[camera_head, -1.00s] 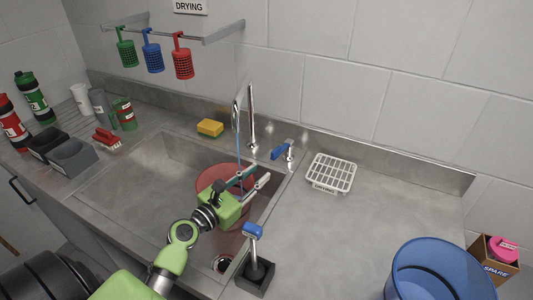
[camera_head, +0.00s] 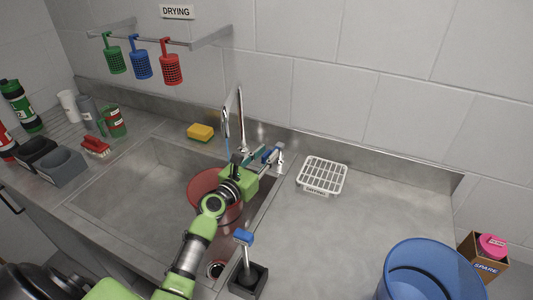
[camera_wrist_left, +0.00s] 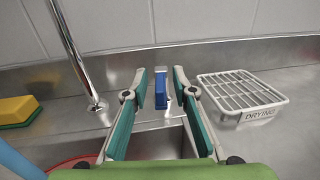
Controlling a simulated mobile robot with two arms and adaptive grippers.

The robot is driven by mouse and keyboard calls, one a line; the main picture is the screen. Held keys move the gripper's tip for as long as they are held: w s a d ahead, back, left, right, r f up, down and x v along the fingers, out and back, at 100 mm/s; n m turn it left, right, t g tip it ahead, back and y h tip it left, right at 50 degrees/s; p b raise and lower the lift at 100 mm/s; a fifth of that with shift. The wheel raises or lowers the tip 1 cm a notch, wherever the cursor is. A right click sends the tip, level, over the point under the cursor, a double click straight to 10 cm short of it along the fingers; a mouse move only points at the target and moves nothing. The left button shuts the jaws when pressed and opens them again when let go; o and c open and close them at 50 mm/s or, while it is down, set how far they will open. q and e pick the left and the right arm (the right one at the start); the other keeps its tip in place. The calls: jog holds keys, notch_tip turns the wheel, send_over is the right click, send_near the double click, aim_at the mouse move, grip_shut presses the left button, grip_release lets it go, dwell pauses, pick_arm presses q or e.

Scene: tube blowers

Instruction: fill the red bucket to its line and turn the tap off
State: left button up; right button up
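The red bucket (camera_head: 203,187) stands in the sink under the spout, partly hidden by my left arm; its line and water level are hidden. Its rim shows in the left wrist view (camera_wrist_left: 72,164). The chrome tap (camera_head: 240,120) has a thin blue stream of water (camera_head: 227,143) falling toward the bucket. The tap's blue handle (camera_wrist_left: 161,92) shows between the open fingers of my left gripper (camera_wrist_left: 159,76); I cannot tell whether they touch it. In the head view my left gripper (camera_head: 259,157) is beside the handle, above the sink's right edge. My right gripper is out of view.
A white drying rack (camera_head: 322,176) lies right of the tap, and a yellow sponge (camera_head: 200,131) lies behind the sink. A blue-handled tool (camera_head: 244,238) stands in a dark holder at the front. A large blue bucket (camera_head: 425,265) is front right.

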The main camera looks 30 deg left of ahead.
pick_arm(q)
jog(key=shift+w, duration=0.35)
grip_shut()
jog(key=shift+d+r+n+y+p, duration=0.35)
jog(key=shift+y+p, duration=0.25)
jog(key=shift+p, duration=0.4)
jog(key=shift+d+f+n+y+p, duration=0.15)
jog(key=shift+n+y+p, duration=0.1)
jog(key=shift+y+p, duration=0.15)
jog(key=shift+d+f+n+y, duration=0.15)
jog(key=shift+n+y, duration=0.15)
jog(key=shift+y, duration=0.1)
